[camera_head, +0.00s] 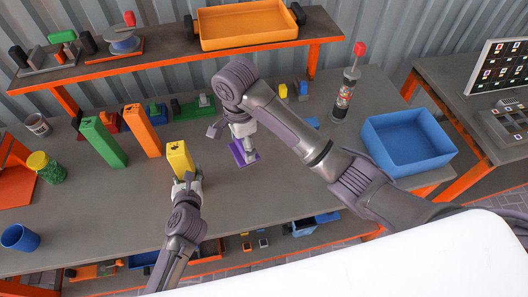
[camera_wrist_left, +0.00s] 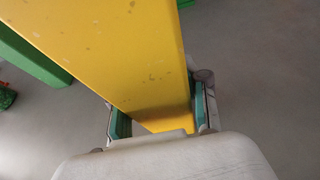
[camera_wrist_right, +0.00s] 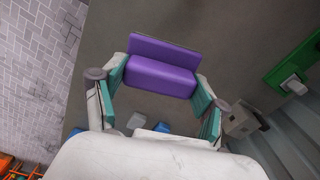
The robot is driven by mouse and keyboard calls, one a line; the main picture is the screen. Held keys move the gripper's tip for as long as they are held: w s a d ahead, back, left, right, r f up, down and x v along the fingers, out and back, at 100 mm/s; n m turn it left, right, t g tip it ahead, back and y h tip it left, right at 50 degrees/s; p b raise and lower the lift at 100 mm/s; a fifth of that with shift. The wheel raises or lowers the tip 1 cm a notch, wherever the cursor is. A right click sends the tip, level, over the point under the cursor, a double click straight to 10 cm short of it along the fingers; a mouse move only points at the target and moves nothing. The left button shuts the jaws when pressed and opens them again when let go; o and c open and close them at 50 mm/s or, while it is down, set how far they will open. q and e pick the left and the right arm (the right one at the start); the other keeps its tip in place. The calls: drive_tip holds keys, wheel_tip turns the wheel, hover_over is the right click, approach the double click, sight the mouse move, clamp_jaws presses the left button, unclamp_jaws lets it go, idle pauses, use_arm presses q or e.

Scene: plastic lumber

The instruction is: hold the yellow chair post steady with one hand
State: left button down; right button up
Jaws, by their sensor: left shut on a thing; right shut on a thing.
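The yellow post (camera_head: 179,157) stands upright near the middle of the workbench. My left gripper (camera_head: 187,182) is shut on it; in the left wrist view, the post (camera_wrist_left: 115,50) runs between the two teal-padded fingers. Its lower part is hidden in the head view by my left gripper. My right gripper (camera_head: 243,139) is shut on a purple bracket (camera_head: 244,155), right of the post. In the right wrist view, the L-shaped bracket (camera_wrist_right: 162,72) spans between the fingertips. I cannot tell whether the bracket touches the bench.
An orange post (camera_head: 142,131) and a green post (camera_head: 103,142) stand left of the yellow one. Left are a blue cup (camera_head: 21,238) and a green jar (camera_head: 47,168). The front bench is mostly clear.

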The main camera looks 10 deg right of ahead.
sight(182, 147)
drive_tip(key=a+r+n, duration=0.7)
drive_tip(key=a+r, duration=0.8)
drive_tip(key=shift+w+d+f, duration=0.15)
drive_tip(key=shift+f, duration=1.55)
drive_tip(key=shift+w+d+f, duration=0.1)
drive_tip(key=shift+w+f, duration=0.05)
drive_tip(key=shift+f, duration=1.55)
drive_tip(key=shift+a+f, duration=0.4)
drive_tip(key=shift+f, duration=0.3)
drive_tip(key=shift+c, duration=0.8)
drive_tip(key=shift+a, duration=1.55)
drive_tip(key=shift+d, duration=1.85)
drive_tip(key=shift+d+r, duration=0.1)
drive_tip(key=shift+r, duration=0.05)
wheel_tip(182, 147, up, 8)
